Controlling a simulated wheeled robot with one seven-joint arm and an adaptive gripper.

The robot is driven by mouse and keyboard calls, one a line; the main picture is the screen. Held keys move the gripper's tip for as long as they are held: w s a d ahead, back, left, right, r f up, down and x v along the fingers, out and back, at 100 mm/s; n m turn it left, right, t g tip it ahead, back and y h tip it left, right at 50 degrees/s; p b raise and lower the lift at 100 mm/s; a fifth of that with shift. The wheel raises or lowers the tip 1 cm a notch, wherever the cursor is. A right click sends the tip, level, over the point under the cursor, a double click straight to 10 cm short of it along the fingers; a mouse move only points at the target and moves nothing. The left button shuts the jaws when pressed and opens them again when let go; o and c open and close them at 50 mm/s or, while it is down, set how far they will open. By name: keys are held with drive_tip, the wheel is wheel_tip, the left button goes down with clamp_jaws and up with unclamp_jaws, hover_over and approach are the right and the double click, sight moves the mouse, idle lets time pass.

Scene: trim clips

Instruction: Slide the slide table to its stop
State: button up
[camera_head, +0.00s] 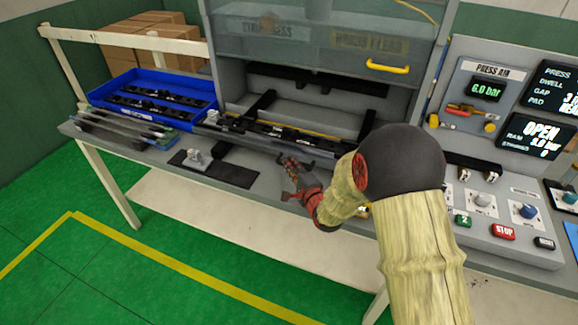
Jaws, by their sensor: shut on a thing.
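The slide table (238,139) is a long, low dark-grey plate at the mouth of the press, with a black trim strip (285,133) lying along it. My gripper (287,178) is at the front of the slide table, right of its middle. Its red and dark fingers are shut on what looks like the table's front handle. The fingers and wrist hide most of the handle. My arm covers the right end of the table. The stop cannot be made out.
The press guard (320,45) with a yellow handle (387,67) is raised above. A blue tray (100,92) of black parts stands left, with thin strips in front. A black mat (225,172) holds a small grey piece. The control panel (500,240) is right; its screen reads OPEN.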

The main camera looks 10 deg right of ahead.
clamp_jaws()
idle(0.3)
drive_tip(key=w+d+p, duration=0.1)
drive_tip(key=w+d, duration=0.4)
drive_tip(key=w, duration=0.2)
drive_tip(key=w+d+p, duration=0.1)
drive_tip(key=w+d, duration=0.4)
drive_tip(key=w, duration=0.2)
drive_tip(key=w+d+p, duration=0.1)
drive_tip(key=w+d, duration=0.4)
drive_tip(key=w, duration=0.2)
drive_tip(key=shift+d+f, duration=0.1)
drive_tip(key=shift+d, duration=0.1)
drive_tip(key=shift+w+p, duration=0.1)
drive_tip(key=shift+p, duration=0.2)
drive_tip(key=shift+d+r, duration=0.1)
drive_tip(key=shift+r, duration=0.1)
drive_tip(key=shift+o, duration=0.8)
unclamp_jaws()
drive_tip(key=shift+o, duration=1.1)
drive_tip(key=shift+w+d+f, duration=0.1)
drive_tip(key=shift+w+f, duration=0.05)
drive_tip(key=shift+o, duration=1.1)
